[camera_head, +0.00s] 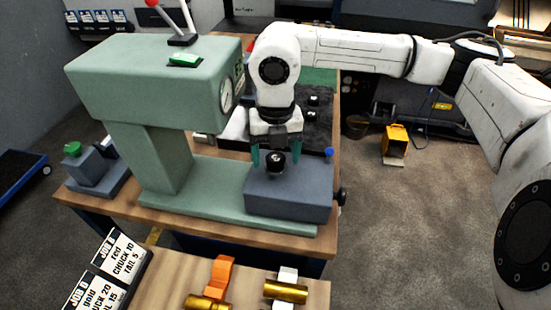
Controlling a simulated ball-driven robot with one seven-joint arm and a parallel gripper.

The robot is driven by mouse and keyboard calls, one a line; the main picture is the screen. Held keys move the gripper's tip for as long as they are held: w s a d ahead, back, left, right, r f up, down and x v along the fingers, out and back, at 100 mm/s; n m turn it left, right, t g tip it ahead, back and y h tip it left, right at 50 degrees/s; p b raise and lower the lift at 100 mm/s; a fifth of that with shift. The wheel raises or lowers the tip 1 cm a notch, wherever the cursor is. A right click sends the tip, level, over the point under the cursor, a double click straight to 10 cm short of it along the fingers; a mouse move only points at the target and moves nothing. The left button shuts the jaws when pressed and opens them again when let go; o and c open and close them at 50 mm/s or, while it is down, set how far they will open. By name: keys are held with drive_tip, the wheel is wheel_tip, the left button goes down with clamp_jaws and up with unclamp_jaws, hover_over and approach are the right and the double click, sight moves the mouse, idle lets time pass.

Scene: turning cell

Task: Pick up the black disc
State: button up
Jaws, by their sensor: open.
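A small black disc-like knob (275,162) shows on top of the blue-grey block (290,197) at the front of the bench. I cannot tell whether this is the task's black disc. My gripper (276,158) points down over it, with two teal fingers apart on its left and right. The fingers are open and their tips are near the block's top; I cannot tell whether they touch anything. Two smaller black items with light tops (313,100) stand on a dark surface behind the gripper.
A green press-like machine (150,85) with a gauge stands left of my gripper, close to it. A black knob (341,197) sticks out at the block's right. Gold cylinders (286,291) and an orange part (220,275) lie on the front table. Job cards stand at lower left.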

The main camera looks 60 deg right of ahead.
drive_tip(key=shift+c, duration=0.3)
drive_tip(key=c, duration=1.2)
drive_tip(key=shift+c, duration=0.7)
drive_tip(key=shift+r, duration=0.15)
